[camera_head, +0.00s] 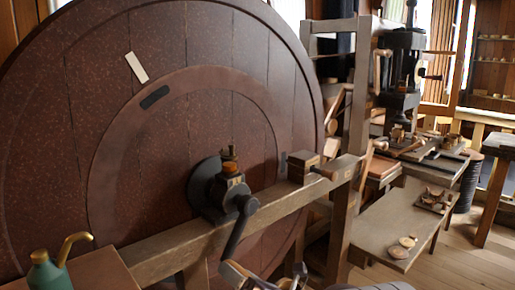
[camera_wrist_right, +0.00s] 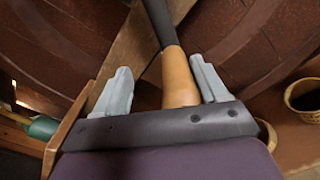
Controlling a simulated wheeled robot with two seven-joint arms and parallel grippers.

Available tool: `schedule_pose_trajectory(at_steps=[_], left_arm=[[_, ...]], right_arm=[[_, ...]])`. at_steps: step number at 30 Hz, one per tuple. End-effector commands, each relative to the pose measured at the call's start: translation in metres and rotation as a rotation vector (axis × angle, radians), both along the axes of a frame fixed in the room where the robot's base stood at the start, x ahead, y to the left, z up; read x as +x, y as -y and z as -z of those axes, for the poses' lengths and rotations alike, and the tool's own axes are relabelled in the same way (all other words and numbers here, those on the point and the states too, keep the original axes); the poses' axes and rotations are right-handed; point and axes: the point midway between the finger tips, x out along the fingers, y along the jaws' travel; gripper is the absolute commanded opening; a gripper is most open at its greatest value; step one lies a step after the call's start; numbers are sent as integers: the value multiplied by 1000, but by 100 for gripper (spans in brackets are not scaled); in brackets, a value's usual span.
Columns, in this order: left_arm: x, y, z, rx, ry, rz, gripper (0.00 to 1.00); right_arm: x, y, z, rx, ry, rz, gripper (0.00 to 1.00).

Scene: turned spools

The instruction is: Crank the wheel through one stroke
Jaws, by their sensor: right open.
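The large dark red wheel (camera_head: 110,60) fills the left of the head view, with a white mark (camera_head: 137,67) near its upper part. A crank hub (camera_head: 220,185) sits at its middle on a wooden beam. The black crank arm (camera_head: 238,228) runs down from the hub; it also shows in the right wrist view (camera_wrist_right: 157,18). My right gripper (camera_head: 262,277) is at the bottom of the head view. In the wrist view its open fingers (camera_wrist_right: 160,65) stand either side of the tan wooden crank handle (camera_wrist_right: 178,78). The handle's lower end is hidden. My left gripper is not in view.
A green oil can (camera_head: 50,272) with a brass spout stands at the lower left. A wooden block with a peg (camera_head: 304,166) sits on the beam (camera_head: 165,258). A low bench (camera_head: 375,232) with small turned pieces is at the right. A round pot (camera_wrist_right: 303,96) shows in the wrist view.

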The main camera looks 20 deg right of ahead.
Motion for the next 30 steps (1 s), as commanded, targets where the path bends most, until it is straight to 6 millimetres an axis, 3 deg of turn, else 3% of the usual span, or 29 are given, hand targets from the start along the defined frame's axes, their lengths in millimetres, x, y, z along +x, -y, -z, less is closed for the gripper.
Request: schedule_pose_trajectory(at_steps=[1,30], left_arm=[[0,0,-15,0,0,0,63],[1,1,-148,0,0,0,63]], right_arm=[[-2,-7,-12,19,-3,-16,47],[-14,-41,-78,492,-169,-11,47]])
